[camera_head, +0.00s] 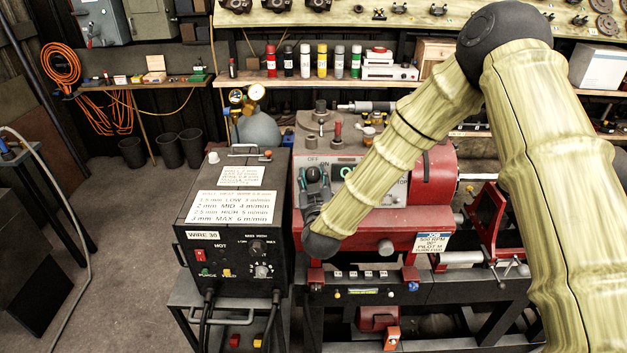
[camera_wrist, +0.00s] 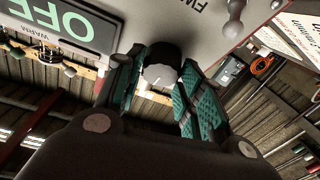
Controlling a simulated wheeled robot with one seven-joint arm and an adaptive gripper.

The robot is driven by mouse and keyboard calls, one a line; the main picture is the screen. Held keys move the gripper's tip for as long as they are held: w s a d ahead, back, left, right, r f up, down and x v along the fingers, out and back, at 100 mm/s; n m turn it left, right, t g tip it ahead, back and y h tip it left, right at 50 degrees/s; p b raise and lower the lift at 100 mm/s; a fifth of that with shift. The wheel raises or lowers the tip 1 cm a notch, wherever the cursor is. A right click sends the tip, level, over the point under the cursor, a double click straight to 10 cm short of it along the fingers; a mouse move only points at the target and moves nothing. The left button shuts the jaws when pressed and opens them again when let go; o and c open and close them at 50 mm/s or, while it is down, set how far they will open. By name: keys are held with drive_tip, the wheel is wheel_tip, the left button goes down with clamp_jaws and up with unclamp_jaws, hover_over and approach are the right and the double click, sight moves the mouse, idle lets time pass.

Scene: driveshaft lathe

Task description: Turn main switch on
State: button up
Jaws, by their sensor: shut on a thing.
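The lathe's grey control panel (camera_head: 345,160) is at the middle of the head view, with an OFF label at its upper left. My gripper (camera_head: 315,178) is in front of the panel's left side, below that label. In the wrist view my gripper's (camera_wrist: 158,80) teal-padded fingers are on both sides of a dark round knob (camera_wrist: 160,54), shut on it. I take this knob to be the main switch; its pointing direction is hidden. A green-lit display (camera_wrist: 62,25) beside it reads OFF, with WARM in small letters. My arm hides part of the panel in the head view.
A black welding box (camera_head: 230,260) stands close to the left of my gripper. A red chuck housing (camera_head: 435,175) is to the right, behind my arm. A pale lever (camera_wrist: 234,22) sticks out of the panel near my fingers. Open floor lies at the left.

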drive_tip(key=m+b, duration=0.1)
drive_tip(key=b, duration=0.1)
drive_tip(key=m+h+b, duration=0.1)
drive_tip(key=m+b, duration=0.1)
drive_tip(key=shift+f+h, duration=0.3)
drive_tip(key=m+h+b, duration=0.1)
drive_tip(key=m+b, duration=0.2)
drive_tip(key=shift+a+m, duration=0.1)
drive_tip(key=shift+m, duration=0.3)
drive_tip(key=m+h+b, duration=0.1)
drive_tip(key=m+b, duration=0.1)
drive_tip(key=m+g+h+b, duration=0.1)
drive_tip(key=m+b, duration=0.1)
drive_tip(key=m, duration=0.1)
drive_tip(key=shift+r+h, duration=0.15)
drive_tip(key=shift+h, duration=0.25)
drive_tip(key=shift+r+m+g+h+b, duration=0.15)
drive_tip(key=shift+m+g+h+b, duration=0.45)
drive_tip(key=shift+m, duration=0.8)
drive_tip(key=o, duration=1)
drive_tip(key=shift+r, duration=0.1)
drive_tip(key=v, duration=1.2)
